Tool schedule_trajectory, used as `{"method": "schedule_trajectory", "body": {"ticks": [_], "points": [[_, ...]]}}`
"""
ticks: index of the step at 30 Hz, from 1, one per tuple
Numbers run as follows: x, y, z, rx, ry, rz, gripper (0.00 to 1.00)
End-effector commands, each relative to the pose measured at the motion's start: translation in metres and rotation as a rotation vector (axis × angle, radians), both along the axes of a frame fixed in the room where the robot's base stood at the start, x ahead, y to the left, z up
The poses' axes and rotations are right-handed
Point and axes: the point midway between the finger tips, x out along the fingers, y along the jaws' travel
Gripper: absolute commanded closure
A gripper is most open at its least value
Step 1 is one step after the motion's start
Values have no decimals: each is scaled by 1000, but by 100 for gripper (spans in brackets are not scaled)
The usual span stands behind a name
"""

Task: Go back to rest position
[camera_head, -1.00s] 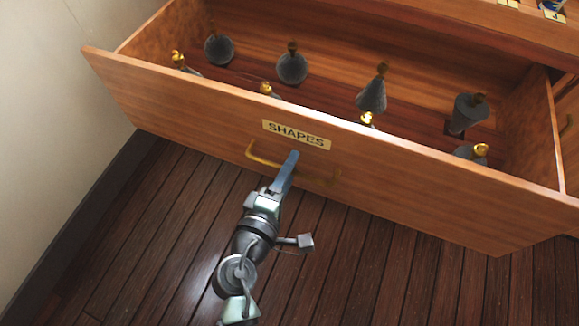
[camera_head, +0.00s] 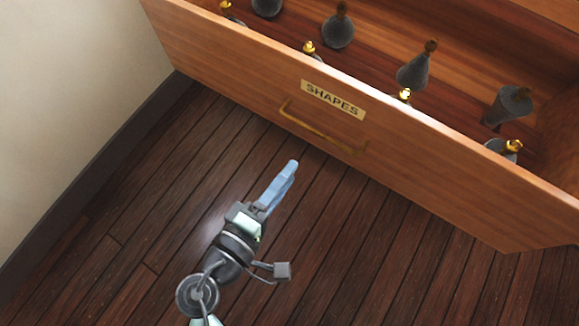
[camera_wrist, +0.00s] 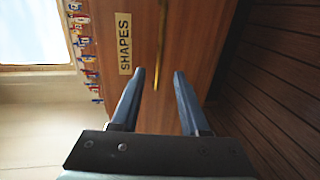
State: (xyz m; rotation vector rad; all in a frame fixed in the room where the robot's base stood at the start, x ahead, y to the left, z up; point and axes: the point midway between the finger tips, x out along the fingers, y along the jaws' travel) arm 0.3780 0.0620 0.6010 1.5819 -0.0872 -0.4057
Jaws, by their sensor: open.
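My gripper (camera_head: 288,172) hangs in front of the open drawer, apart from it, over the wooden floor. In the wrist view my gripper (camera_wrist: 158,75) shows two blue fingers spread apart with nothing between them. The drawer front (camera_head: 430,165) bears a label reading SHAPES (camera_head: 332,99) and a brass handle (camera_head: 318,132). The handle (camera_wrist: 161,45) lies beyond the fingertips in the wrist view, and no finger touches it.
The drawer stands pulled out and holds several dark grey shapes with knobs, such as a cone (camera_head: 414,72) and a round one (camera_head: 338,32). A pale wall (camera_head: 70,100) with a dark skirting is at the left. The plank floor (camera_head: 380,250) below is clear.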

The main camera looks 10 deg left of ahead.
Motion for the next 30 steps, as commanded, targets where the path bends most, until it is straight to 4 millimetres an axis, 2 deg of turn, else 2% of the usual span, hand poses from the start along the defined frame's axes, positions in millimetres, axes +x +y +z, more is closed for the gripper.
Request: {"method": "schedule_trajectory", "body": {"ticks": [14, 17, 18, 20, 23, 26, 27, 29, 30], "points": [[1, 0, 0, 0, 0, 0, 55], [13, -2, 10, 48, -25, -14, 55], [24, -3, 19, 90, -45, -25, 55], [45, -5, 38, 179, -90, -43, 55], [87, -12, 87, 382, -197, -63, 55], [125, -19, 153, 606, -329, -47, 55], [136, -23, 182, 691, -385, -28, 55], [149, -28, 225, 813, -467, 9, 55], [155, -32, 256, 888, -524, 42, 55]]}}
